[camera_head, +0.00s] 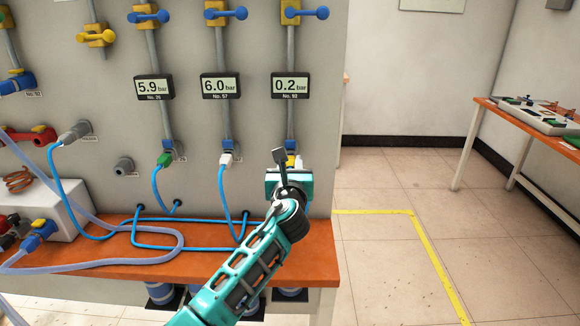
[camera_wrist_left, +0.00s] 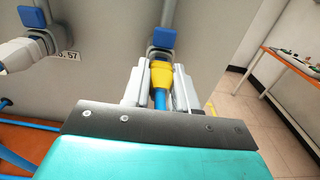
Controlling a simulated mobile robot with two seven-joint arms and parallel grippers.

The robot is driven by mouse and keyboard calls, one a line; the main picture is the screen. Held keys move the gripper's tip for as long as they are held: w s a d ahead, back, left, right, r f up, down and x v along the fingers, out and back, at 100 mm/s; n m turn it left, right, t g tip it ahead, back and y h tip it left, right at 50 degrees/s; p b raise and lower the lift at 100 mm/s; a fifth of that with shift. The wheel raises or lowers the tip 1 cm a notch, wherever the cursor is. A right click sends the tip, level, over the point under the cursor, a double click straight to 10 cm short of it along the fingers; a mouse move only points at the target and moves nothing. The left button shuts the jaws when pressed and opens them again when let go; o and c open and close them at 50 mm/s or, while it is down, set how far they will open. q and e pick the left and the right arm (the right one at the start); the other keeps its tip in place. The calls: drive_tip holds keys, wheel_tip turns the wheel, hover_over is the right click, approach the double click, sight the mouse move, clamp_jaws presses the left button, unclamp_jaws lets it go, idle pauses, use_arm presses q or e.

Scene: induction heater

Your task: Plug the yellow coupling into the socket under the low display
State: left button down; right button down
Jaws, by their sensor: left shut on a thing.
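The low display (camera_head: 291,85) reads 0.2 bar and sits on the rightmost pipe of the grey panel. Its socket, with a blue button (camera_head: 291,144), is just below; in the left wrist view the blue button (camera_wrist_left: 164,37) stands straight ahead. My left gripper (camera_wrist_left: 160,78) is shut on the yellow coupling (camera_wrist_left: 159,73), with a blue hose (camera_wrist_left: 159,99) trailing back between the fingers. The coupling is in line with the socket and appears to meet its mouth; I cannot tell whether it is seated. In the head view, my left gripper (camera_head: 290,172) hides most of the coupling. My right gripper is not in view.
Displays reading 5.9 (camera_head: 153,87) and 6.0 (camera_head: 220,86) are to the left, with a green coupling (camera_head: 164,159) and a white coupling (camera_head: 226,158) in their sockets. Blue hoses lie on the orange bench (camera_head: 150,258). Open floor lies right of the panel.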

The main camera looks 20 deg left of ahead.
use_arm(q)
drive_tip(key=shift+w+a, duration=0.1)
drive_tip(key=shift+w, duration=0.2)
drive_tip(key=c, duration=0.8)
unclamp_jaws()
drive_tip(key=p+v, duration=0.1)
drive_tip(key=v, duration=1.1)
drive_tip(key=s+f+n+g+h, duration=0.2)
drive_tip(key=s+f+n, duration=0.35)
drive_tip(key=f, duration=0.25)
drive_tip(key=s+f+n+g+h, duration=0.2)
drive_tip(key=s+f+n+h, duration=0.15)
drive_tip(key=f+n, duration=0.4)
drive_tip(key=s+a+f+n+g, duration=0.1)
drive_tip(key=s+f+n, duration=0.4)
drive_tip(key=s+n, duration=0.2)
drive_tip(key=s+f+n+g+h, duration=0.1)
drive_tip(key=s+f+n, duration=0.4)
drive_tip(key=s+n, duration=0.3)
drive_tip(key=shift+a+n+g, duration=0.3)
drive_tip(key=shift+a+n, duration=0.05)
drive_tip(key=shift+n, duration=0.75)
